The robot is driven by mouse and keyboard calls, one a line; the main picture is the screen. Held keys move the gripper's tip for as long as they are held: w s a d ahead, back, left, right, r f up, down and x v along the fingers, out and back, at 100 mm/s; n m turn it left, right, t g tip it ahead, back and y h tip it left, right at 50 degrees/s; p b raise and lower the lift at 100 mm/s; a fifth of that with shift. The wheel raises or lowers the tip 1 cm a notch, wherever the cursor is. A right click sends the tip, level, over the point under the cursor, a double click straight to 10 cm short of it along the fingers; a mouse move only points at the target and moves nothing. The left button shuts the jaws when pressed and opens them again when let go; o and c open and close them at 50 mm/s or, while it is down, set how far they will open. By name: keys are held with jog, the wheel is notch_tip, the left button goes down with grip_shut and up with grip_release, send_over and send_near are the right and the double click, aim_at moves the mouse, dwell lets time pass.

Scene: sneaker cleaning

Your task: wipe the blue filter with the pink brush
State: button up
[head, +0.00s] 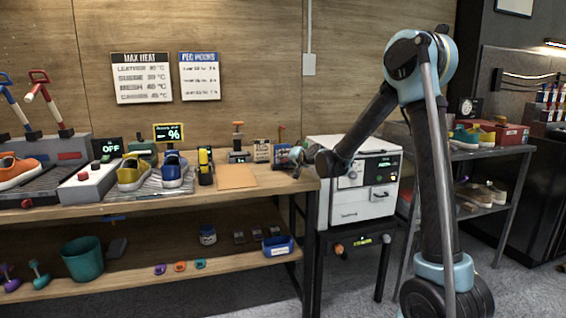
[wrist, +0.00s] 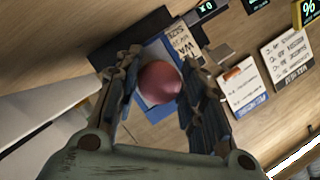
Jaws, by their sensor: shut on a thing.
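My gripper (head: 290,157) is at the right end of the workbench. In the wrist view, its two fingers are on either side of a rounded pink-red end (wrist: 160,82), which looks like the pink brush's. The rest of the brush is hidden. Just beyond it in the wrist view is a flat blue piece (wrist: 150,101) with a pale label, partly covered by the pink end; it may be the blue filter. Whether the pink end touches it I cannot tell. In the head view the brush cannot be made out.
The workbench (head: 237,177) carries sneakers, cleaning devices and small cards left of my gripper. A white machine (head: 362,206) stands right of the bench. A blue bin (head: 278,246) and a teal bucket (head: 83,259) are on the lower shelf.

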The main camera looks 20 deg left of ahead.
jog(key=shift+w+d, duration=0.5)
jog(key=shift+d, duration=0.25)
jog(key=shift+w+d, duration=0.5)
jog(key=shift+d, duration=0.25)
jog(key=shift+s+a, duration=0.4)
jog(key=shift+a, duration=0.4)
jog(key=shift+s+a, duration=0.4)
jog(key=shift+a, duration=0.35)
jog(key=shift+s+a, duration=0.5)
jog(key=shift+a, duration=0.2)
jog(key=shift+s+a, duration=0.45)
jog(key=shift+a, duration=0.25)
jog(key=shift+s+d, duration=0.1)
jog(key=shift+s+d, duration=0.5)
jog(key=shift+s, duration=0.3)
jog(key=shift+s+d, duration=0.55)
jog(key=shift+s, duration=0.3)
jog(key=shift+s+d, duration=0.5)
jog(key=shift+s, duration=0.3)
jog(key=shift+s, duration=0.1)
jog(key=shift+s+d, duration=0.4)
jog(key=shift+s, duration=0.2)
jog(key=shift+s+d, duration=0.35)
jog(key=shift+s, duration=0.25)
